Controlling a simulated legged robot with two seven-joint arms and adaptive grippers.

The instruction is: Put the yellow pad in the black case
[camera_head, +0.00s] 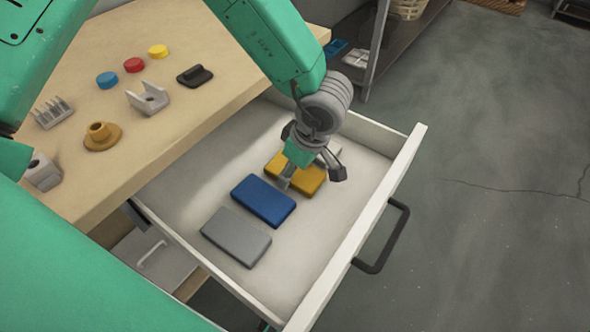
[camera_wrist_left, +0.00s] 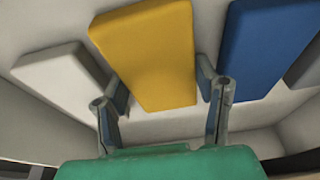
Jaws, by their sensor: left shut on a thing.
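The yellow pad (camera_head: 309,180) lies in the open drawer (camera_head: 320,265), partly hidden by my gripper. My left gripper (camera_head: 311,176) reaches down over it and is shut on it. In the left wrist view the yellow pad (camera_wrist_left: 150,55) extends from between the two fingers of my left gripper (camera_wrist_left: 164,105). A black item with a raised top (camera_head: 195,75) lies on the wooden table; I cannot tell whether it is the black case. My right gripper is not in view.
A blue pad (camera_head: 263,201) and a grey pad (camera_head: 236,237) lie beside the yellow one; a white pad (camera_wrist_left: 62,75) lies on its other side. The drawer's walls surround them. Several small parts stand on the table (camera_head: 205,115). A shelf (camera_head: 375,45) stands behind.

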